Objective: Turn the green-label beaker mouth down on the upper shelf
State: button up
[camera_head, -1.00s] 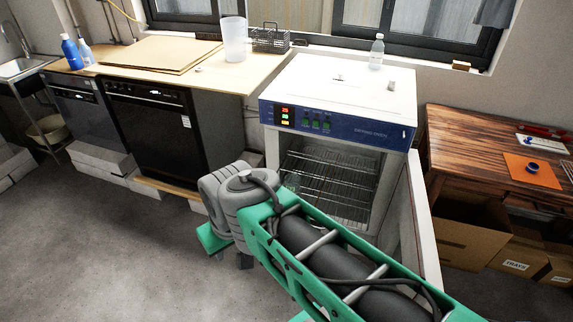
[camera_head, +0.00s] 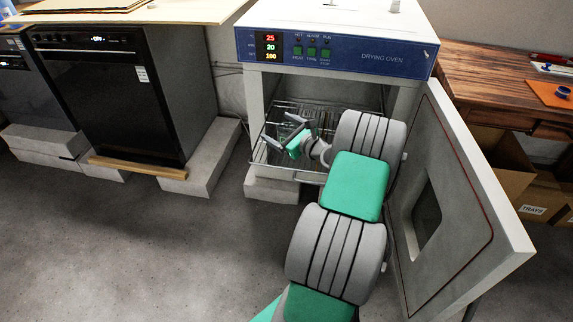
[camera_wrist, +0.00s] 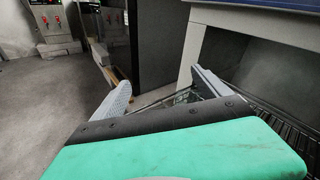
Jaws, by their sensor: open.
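The drying oven (camera_head: 335,52) stands open, with wire shelving (camera_head: 268,155) in its lit chamber. My gripper (camera_head: 281,130) is at the left part of the shelving, its two fingers spread and pointing left. A faint clear glass shape (camera_head: 290,131) shows by the fingers; I take it for the beaker, but its green label and mouth cannot be made out. In the wrist view my gripper (camera_wrist: 160,90) has its fingers wide apart, and a bit of clear glass (camera_wrist: 186,95) shows beside the right finger. Whether they touch cannot be told.
The oven door (camera_head: 455,190) is swung wide open to the right, close beside my arm. A black appliance (camera_head: 110,95) stands left of the oven. A wooden table (camera_head: 490,85) with boxes (camera_head: 535,190) below is on the right. The floor (camera_head: 150,250) in front is clear.

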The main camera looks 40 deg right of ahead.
jog(key=s+d+f+m+t+h, duration=0.1)
jog(key=s+d+f+m+h, duration=0.1)
jog(key=s+d+f+m, duration=0.25)
jog(key=shift+m+h, duration=0.25)
jog(key=shift+h, duration=0.05)
jog(key=f+b, duration=0.1)
jog(key=f, duration=0.1)
jog(key=f+b, duration=0.1)
jog(key=f, duration=0.1)
jog(key=d+f+b, duration=0.1)
jog(key=f, duration=0.1)
jog(key=shift+w+d+b, duration=0.1)
jog(key=shift+w+b, duration=0.3)
jog(key=w, duration=0.2)
jog(key=w+b, duration=0.1)
jog(key=w, duration=0.2)
jog(key=w+d+b, duration=0.1)
jog(key=w, duration=0.1)
jog(key=shift+w, duration=0.3)
jog(key=shift+r, duration=0.1)
jog(key=c, duration=1.5)
